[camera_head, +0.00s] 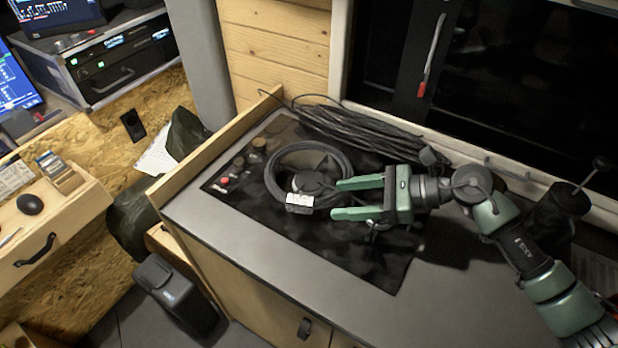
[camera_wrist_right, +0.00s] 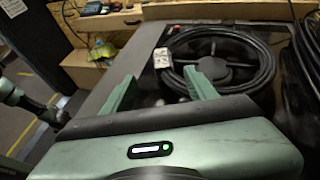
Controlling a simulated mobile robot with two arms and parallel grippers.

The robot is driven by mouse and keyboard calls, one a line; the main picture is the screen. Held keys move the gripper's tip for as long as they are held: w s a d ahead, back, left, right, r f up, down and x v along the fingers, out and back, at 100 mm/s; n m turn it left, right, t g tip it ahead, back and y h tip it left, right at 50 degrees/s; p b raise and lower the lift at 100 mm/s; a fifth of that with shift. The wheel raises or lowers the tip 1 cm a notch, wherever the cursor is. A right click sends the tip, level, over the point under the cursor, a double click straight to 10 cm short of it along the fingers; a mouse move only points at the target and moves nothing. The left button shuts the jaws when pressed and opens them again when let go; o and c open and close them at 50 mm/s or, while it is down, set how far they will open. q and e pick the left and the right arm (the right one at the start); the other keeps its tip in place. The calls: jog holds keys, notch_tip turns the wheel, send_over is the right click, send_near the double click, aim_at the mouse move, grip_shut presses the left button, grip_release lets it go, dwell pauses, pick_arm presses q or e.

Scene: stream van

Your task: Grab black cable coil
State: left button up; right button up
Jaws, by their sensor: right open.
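A round black cable coil (camera_head: 272,178) with a white label (camera_head: 300,200) lies flat on a dark mat (camera_head: 345,255) on the counter. My right gripper (camera_head: 338,199) is open, its two green fingers pointing left, with their tips over or beside the coil's right side. The coil also shows in the right wrist view (camera_wrist_right: 268,62), ahead of the fingers (camera_wrist_right: 160,92). One finger there overlaps the coil's near edge, and nothing appears clamped. Whether the fingers touch the coil cannot be told. My left gripper cannot be made out.
A looser bundle of black cables (camera_head: 365,130) lies behind the coil, close to the right arm. A wooden rim (camera_head: 205,155) edges the counter at left. The front strip of the grey counter (camera_head: 285,282) is clear. Small knobs (camera_head: 225,181) sit left of the coil.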

aim_at(305, 199)
jog(key=p+x, duration=0.2)
jog(key=x, duration=0.4)
jog(key=shift+r, duration=0.2)
jog(key=shift+w+a+p, duration=0.15)
jog(key=shift+a+p, duration=0.15)
jog(key=shift+p, duration=0.2)
jog(key=p+x, duration=0.2)
jog(key=x, duration=0.1)
jog(key=shift+w+a+f, duration=0.15)
jog(key=shift+w+f, duration=0.1)
jog(key=shift+f, duration=0.05)
jog(key=shift+w+a+f, duration=0.1)
jog(key=shift+a+f, duration=0.2)
jog(key=shift+a, duration=0.15)
jog(key=shift+d, duration=0.1)
jog(key=c, duration=1)
grip_shut()
jog(key=shift+r, duration=0.1)
